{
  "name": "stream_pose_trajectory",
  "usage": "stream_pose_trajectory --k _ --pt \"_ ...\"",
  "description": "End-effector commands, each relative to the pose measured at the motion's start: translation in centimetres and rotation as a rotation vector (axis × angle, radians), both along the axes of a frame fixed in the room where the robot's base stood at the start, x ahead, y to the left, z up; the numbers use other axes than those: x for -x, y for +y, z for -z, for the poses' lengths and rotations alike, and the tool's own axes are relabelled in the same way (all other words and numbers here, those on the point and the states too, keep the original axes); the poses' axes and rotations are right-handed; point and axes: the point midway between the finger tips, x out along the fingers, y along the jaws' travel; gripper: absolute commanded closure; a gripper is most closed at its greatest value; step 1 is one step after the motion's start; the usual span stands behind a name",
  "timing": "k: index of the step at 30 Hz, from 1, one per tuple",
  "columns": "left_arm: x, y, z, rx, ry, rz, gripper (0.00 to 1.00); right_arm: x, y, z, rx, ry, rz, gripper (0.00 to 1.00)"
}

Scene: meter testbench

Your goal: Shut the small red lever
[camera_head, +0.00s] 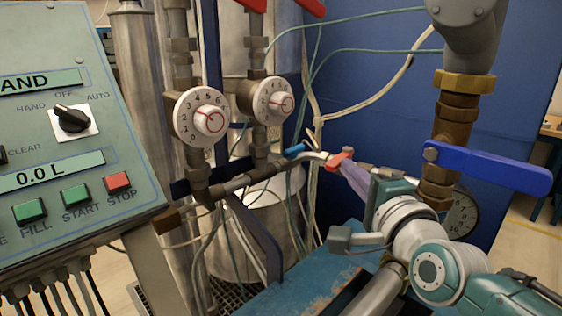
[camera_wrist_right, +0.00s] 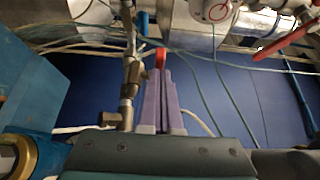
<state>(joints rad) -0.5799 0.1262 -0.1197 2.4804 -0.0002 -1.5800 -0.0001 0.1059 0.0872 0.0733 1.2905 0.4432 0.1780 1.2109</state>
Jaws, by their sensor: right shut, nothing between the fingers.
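The small red lever (camera_head: 339,159) sits on the thin horizontal pipe right of the two dials in the head view. In the right wrist view its red end (camera_wrist_right: 161,57) shows just beyond my fingertips. My right gripper (camera_head: 348,168) comes in from the lower right, its purple fingers side by side and shut with nothing between them. The fingertips (camera_wrist_right: 159,72) are at or very close to the lever; I cannot tell whether they touch. My left gripper is not in view.
A small blue lever (camera_head: 294,150) is left of the red one. Two white dials (camera_head: 200,118) stand on the pipes behind. A large blue handle (camera_head: 490,168) is at right, close to my arm. The control panel (camera_head: 110,150) fills the left side.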

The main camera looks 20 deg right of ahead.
Motion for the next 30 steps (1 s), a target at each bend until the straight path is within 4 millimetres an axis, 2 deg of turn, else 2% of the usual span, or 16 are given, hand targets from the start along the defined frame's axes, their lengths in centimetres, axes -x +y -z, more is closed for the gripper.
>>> stream_pose_trajectory --k 9,30 --pt "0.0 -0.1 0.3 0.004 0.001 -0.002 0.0 -0.7 1.1 0.0 -0.002 -0.002 -0.003 1.0" --pt "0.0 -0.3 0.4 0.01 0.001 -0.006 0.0 -0.9 1.4 0.1 -0.003 0.002 -0.006 1.0"
